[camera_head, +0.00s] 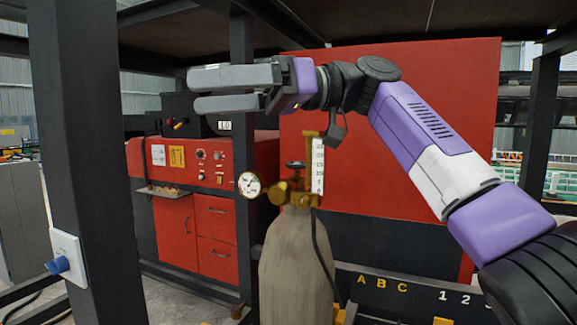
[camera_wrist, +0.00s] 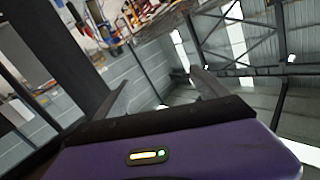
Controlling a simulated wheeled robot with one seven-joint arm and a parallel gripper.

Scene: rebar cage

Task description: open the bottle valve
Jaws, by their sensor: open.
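The gas bottle (camera_head: 297,262) is a grey-beige cylinder standing upright at the lower centre of the head view. On its top is a brass valve body (camera_head: 290,194) with a dark round handwheel (camera_head: 295,165) above it. A round white gauge (camera_head: 249,184) sits to its left, and a white scale (camera_head: 317,166) stands on its right. My gripper (camera_head: 192,90) is open and empty, raised above and left of the valve, with its fingers pointing left. The wrist view shows the two fingers apart (camera_wrist: 160,95) with nothing between them; the bottle is not in that view.
A dark steel post (camera_head: 88,160) with a blue socket (camera_head: 58,265) stands at the left. A thinner post (camera_head: 242,150) rises behind the gripper. A red cabinet (camera_head: 195,215) and red panel (camera_head: 420,170) stand behind the bottle. A dark beam (camera_head: 285,22) crosses overhead.

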